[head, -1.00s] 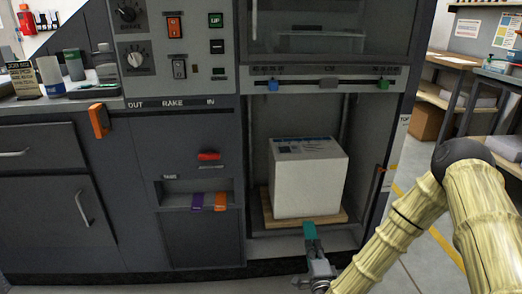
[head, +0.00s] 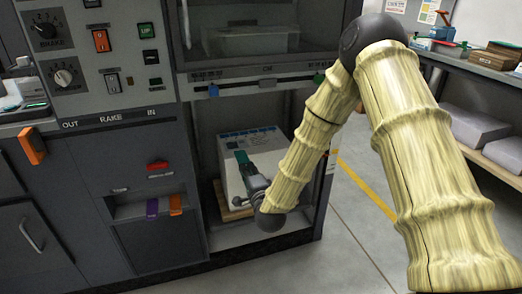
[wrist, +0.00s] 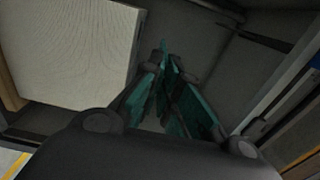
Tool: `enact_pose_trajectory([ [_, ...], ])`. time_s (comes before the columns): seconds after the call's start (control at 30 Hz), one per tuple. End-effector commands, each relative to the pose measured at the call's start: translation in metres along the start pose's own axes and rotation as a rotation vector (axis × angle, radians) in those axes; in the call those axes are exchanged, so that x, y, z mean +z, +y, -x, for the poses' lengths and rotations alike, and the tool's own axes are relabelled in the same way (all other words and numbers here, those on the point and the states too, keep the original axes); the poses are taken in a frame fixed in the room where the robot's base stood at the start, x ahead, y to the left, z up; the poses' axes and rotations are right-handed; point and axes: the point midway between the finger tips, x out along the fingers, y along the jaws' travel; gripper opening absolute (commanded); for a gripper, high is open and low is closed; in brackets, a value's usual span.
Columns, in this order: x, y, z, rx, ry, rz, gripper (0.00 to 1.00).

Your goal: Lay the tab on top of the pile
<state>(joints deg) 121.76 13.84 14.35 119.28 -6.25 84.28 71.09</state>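The pile (head: 235,180) is a tall white block with a printed blue-and-white top. It stands on a wooden pallet (head: 228,212) in the lower bay of the dark cabinet; its side also shows in the wrist view (wrist: 75,45). A purple tab (head: 152,208) and an orange tab (head: 175,204) stick out of a slot to the left of the bay. My gripper (head: 241,158), with teal fingers, is in front of the pile and covers part of it. In the dark wrist view the fingertips (wrist: 165,48) come together beside the pile, with no tab visible between them.
A rail with a blue slider (head: 213,90) and a green slider runs above the bay opening. Grey floor is open to the right, near a workbench (head: 470,65).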

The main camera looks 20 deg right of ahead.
Motion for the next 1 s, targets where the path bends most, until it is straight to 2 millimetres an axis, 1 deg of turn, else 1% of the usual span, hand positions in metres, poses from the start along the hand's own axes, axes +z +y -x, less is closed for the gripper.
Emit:
enact_pose_trajectory([
  [0.6,-0.078,0.013,-0.091,-0.002,0.003,0.002,0.0],
  [0.7,-0.089,0.014,-0.104,-0.002,0.002,0.002,0.0],
  [0.83,-0.098,0.015,-0.115,-0.002,0.001,0.001,0.0],
  [1.0,-0.101,0.018,-0.118,0.0,0.001,0.001,0.0],
])
